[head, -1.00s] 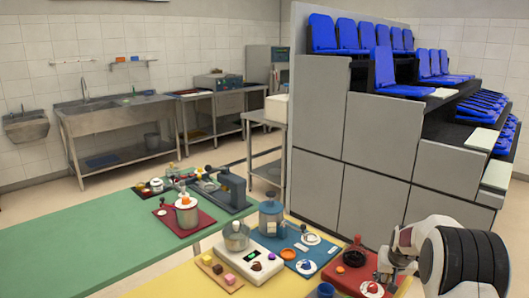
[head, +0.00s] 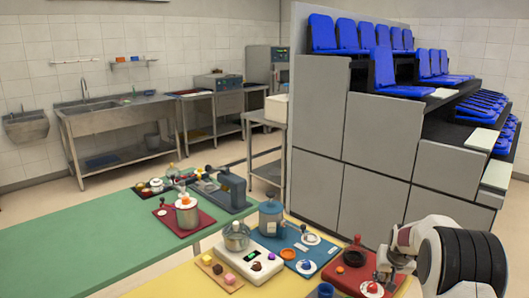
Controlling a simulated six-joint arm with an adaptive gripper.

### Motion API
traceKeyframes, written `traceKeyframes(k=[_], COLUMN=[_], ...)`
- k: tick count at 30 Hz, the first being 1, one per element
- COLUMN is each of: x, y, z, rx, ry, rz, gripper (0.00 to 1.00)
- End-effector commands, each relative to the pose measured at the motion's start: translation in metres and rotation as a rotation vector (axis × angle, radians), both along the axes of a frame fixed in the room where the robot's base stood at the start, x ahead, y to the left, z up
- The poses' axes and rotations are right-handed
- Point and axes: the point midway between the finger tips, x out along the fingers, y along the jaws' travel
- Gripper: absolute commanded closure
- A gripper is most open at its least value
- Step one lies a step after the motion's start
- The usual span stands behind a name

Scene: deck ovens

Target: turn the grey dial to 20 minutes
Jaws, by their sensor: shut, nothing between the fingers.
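My gripper (head: 382,276) is shut and small in the head view, at the lower right. It is low over the right side of a red board (head: 340,277) on the yellow table. A pale round dial face (head: 371,288) with a small reddish centre lies on this board, just below and left of my gripper in the picture. I cannot tell whether the fingers touch anything there. I cannot pick out a clearly grey dial; it may be hidden by the gripper or too small to tell.
A dark round part with a red knob (head: 355,255) stands on the red board. Left of it are a blue board (head: 285,240) with dials and a blue-grey pot, and a white box (head: 252,262) with a metal pot. A blue cup (head: 326,290) stands in front. The green table (head: 90,240) is mostly clear.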

Motion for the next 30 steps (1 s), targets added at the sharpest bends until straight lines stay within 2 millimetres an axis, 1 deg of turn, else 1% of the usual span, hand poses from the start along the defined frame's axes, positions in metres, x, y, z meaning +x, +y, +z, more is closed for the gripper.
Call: traceKeyframes(k=[15, 30], x=[0.0001, -0.0075], y=[0.0031, 0.0045], z=[-0.0018, -0.0011], rx=[0.002, 0.001], ry=[0.003, 0.002], rz=[0.002, 0.0], gripper=[1.0, 1.0])
